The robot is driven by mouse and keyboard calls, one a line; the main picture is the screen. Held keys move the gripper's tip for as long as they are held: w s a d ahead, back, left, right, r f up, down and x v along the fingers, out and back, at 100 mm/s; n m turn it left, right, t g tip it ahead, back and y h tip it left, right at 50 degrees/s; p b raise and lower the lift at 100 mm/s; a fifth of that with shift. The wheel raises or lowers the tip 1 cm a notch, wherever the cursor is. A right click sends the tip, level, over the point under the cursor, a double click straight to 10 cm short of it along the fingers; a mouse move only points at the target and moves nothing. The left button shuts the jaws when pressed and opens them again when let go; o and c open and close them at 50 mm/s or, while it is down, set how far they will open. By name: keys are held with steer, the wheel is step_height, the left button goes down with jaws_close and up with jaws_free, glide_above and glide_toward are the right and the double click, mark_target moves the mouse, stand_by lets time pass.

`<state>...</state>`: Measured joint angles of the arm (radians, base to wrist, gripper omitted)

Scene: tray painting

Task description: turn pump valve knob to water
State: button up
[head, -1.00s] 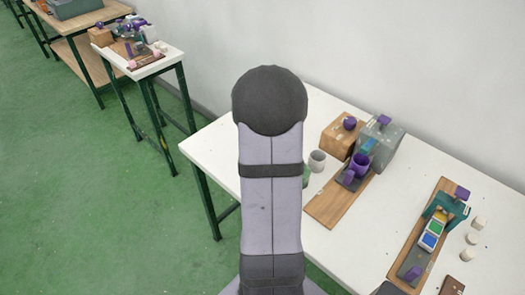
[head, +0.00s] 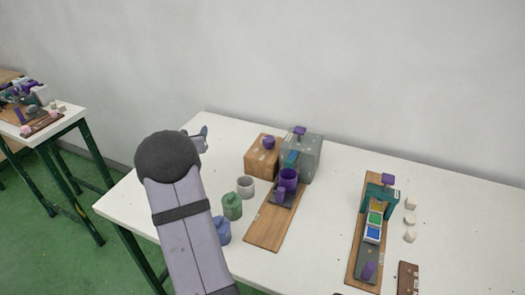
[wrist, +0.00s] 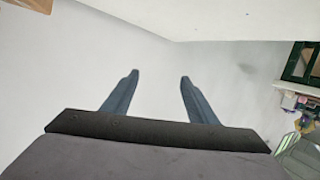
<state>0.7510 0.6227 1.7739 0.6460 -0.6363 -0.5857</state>
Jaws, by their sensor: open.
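A grey pump-like box (head: 302,158) stands at the back of the white table in the head view, with a purple knob (head: 300,131) on top. A wooden box (head: 262,158) beside it carries a round purple knob (head: 268,143). I cannot tell which is the valve knob or read any water mark. My gripper (wrist: 159,76) is open and empty in the wrist view. In the head view its tip (head: 204,138) shows behind my arm, left of the wooden box and apart from it.
A grey-white cup (head: 245,186), a green jar (head: 232,207) and a blue jar (head: 222,230) stand between my arm and a wooden board (head: 270,225). A second board (head: 354,262) with coloured blocks lies right. The table's back left is mostly clear.

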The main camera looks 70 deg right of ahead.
steer(key=s+d+m+g+h+b, duration=0.1)
steer(key=s+d+m+g+h, duration=0.2)
steer(key=m+g+y+b, duration=0.1)
steer(key=m+g+b, duration=0.3)
steer(key=m+g, duration=0.8)
glide_toward(264, 141)
steer(key=d+n+g, duration=0.1)
steer(key=d, duration=0.2)
steer(key=shift+s+a+f+p+x, duration=0.1)
steer(key=shift+s+p+x, duration=0.05)
steer(key=shift+x, duration=1.1)
steer(key=shift+s+a+f+p+x, duration=0.1)
steer(key=shift+s+p+x, duration=0.05)
steer(key=shift+x, duration=1.05)
steer(key=shift+s+a+f+p+x, duration=0.1)
steer(key=shift+s+p+x, duration=0.05)
steer(key=shift+x, duration=1.1)
steer(key=c, duration=1.1)
